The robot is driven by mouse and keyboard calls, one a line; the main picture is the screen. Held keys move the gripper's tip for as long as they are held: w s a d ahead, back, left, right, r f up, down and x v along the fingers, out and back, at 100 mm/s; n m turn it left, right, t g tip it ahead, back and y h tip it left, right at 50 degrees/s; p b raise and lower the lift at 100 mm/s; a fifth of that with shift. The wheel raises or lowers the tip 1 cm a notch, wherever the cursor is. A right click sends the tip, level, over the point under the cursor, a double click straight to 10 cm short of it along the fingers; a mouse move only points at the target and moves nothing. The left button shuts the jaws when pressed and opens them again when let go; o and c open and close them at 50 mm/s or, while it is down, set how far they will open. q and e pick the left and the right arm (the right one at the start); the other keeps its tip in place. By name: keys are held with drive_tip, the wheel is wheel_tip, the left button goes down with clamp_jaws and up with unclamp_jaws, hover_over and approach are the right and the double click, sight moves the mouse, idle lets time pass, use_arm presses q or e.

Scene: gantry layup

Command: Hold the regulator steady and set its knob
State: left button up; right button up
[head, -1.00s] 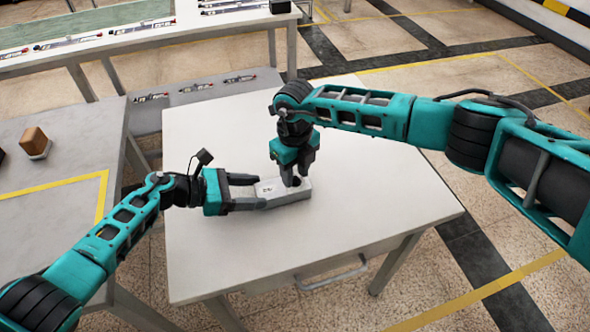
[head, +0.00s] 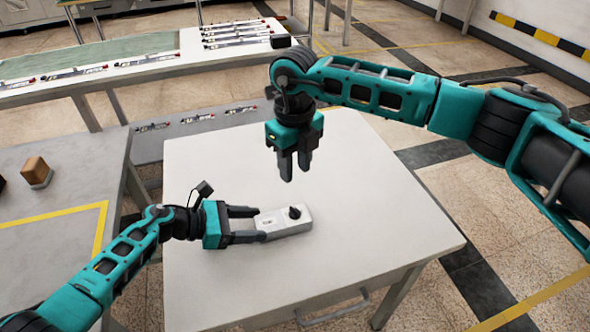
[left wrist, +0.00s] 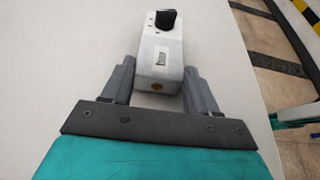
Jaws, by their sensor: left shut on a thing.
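The regulator (head: 284,223) is a pale grey box lying on the white table, with a black knob (head: 295,212) on top near its right end. My left gripper (head: 259,223) is shut on the regulator's left end, one finger along each side. In the left wrist view the regulator (left wrist: 161,55) sits between the two fingers, with its black knob (left wrist: 166,20) at the far end and a small label on the near part. My right gripper (head: 295,174) points down above the table, clear of the knob, with a gap between its fingers and nothing in them.
The white table (head: 350,195) is otherwise clear around the regulator. A grey bench (head: 60,200) with a yellow line and a brown block (head: 35,168) stands at the left. Behind are a grey shelf and a long table (head: 150,75) with several slim assemblies.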

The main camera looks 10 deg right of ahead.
use_arm(q)
drive_tip(key=o, duration=1.4)
drive_tip(key=shift+a, duration=0.1)
